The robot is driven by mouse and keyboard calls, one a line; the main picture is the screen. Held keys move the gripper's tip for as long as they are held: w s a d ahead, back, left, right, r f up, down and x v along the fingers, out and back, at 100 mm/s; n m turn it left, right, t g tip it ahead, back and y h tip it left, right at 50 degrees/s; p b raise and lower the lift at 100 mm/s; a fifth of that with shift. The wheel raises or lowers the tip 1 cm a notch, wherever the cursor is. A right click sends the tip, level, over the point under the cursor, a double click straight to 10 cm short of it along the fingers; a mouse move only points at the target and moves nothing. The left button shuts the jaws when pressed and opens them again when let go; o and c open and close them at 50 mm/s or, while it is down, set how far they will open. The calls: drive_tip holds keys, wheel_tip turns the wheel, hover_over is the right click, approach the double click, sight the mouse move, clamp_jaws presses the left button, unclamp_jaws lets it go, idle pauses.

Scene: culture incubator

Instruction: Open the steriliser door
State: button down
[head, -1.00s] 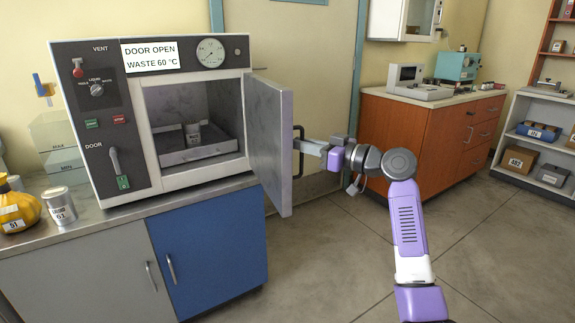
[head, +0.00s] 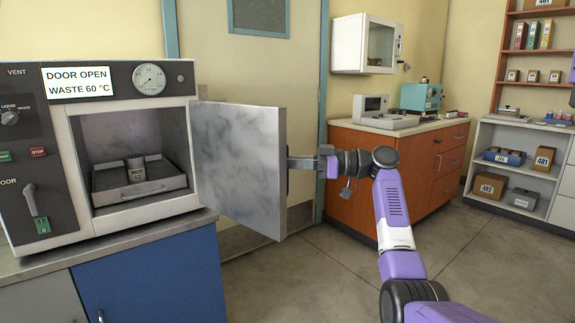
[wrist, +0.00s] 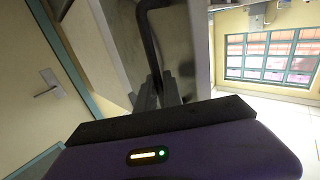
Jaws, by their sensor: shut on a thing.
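The steriliser (head: 60,85) stands on the bench at the left in the head view. Its door (head: 240,160) is swung wide open to the right, showing the chamber with a tray (head: 140,194) and a labelled container (head: 136,169) on it. My gripper (wrist: 160,88) is shut on the door's dark bar handle (wrist: 148,35), seen in the wrist view. In the head view the handle and fingertips are largely hidden behind the door's outer edge. The door lever (head: 32,205) is on the front panel. The display reads DOOR OPEN, WASTE 60 °C.
A blue cabinet (head: 150,292) is below the steriliser. An orange cabinet (head: 390,165) with instruments stands behind my arm, and a shelf (head: 520,168) with boxes is at the right. The floor (head: 300,280) in front of the door is clear.

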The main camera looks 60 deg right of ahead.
drive_tip(key=shift+w, duration=0.15)
drive_tip(key=c, duration=1.5)
unclamp_jaws()
drive_tip(key=shift+p+v, duration=0.7)
drive_tip(key=shift+v, duration=3.2)
